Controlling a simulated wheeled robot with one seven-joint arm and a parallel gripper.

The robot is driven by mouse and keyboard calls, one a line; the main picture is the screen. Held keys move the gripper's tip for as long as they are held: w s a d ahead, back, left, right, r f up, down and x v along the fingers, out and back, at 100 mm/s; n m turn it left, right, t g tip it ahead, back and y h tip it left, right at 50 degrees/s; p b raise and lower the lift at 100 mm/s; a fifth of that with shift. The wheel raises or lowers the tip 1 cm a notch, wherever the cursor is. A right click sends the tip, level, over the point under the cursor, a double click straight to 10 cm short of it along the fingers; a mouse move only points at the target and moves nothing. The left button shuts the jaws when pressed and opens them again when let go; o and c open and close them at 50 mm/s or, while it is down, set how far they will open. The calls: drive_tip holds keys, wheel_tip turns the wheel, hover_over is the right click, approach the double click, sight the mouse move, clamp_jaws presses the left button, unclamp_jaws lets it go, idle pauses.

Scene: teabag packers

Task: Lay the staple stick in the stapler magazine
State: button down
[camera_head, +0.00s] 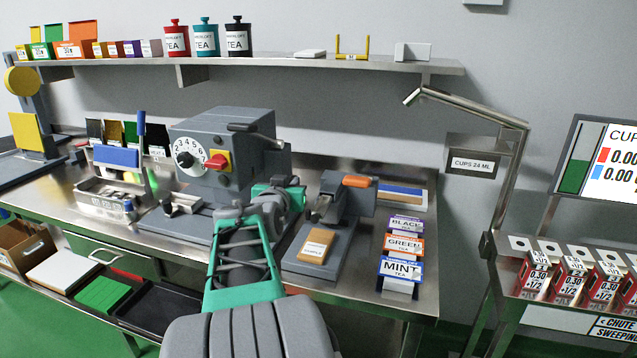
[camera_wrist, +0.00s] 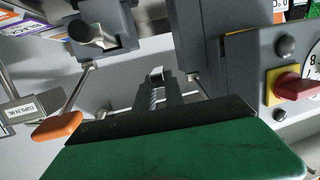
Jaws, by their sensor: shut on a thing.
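The stapler (camera_head: 340,197) is a grey block with an orange lever handle, on the bench right of the dial machine. In the wrist view, its grey body (camera_wrist: 118,22) is at the upper left and its orange handle (camera_wrist: 57,127) at the left. My gripper (camera_wrist: 157,80) is shut on a small silvery stick, apparently the staple stick (camera_wrist: 156,74), between its dark fingers. It is held apart from the stapler body in this view. In the head view, my arm hides the fingers and the stick. I cannot make out the magazine opening clearly.
The grey dial machine (camera_head: 230,145) with a red knob (camera_head: 217,162) stands close left of the stapler; its knob shows in the wrist view (camera_wrist: 296,86). A tan sample block (camera_head: 316,245) lies in front of the stapler. Tea boxes (camera_head: 402,270) stand to the right.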

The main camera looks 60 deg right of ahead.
drive_tip(key=s+d+r+m+g, duration=0.2)
drive_tip(key=s+d, duration=0.2)
drive_tip(key=s, duration=0.2)
drive_tip(key=shift+h, duration=0.3)
drive_tip(key=shift+s+f+b, duration=0.15)
drive_tip(key=shift+f+b, duration=1)
drive_tip(key=shift+f, duration=1.4)
drive_tip(key=shift+f+b, duration=1)
drive_tip(key=shift+b, duration=0.05)
drive_tip(key=c, duration=1.3)
unclamp_jaws()
drive_tip(key=shift+c, duration=0.2)
drive_tip(key=v, duration=0.8)
drive_tip(key=shift+b, duration=0.3)
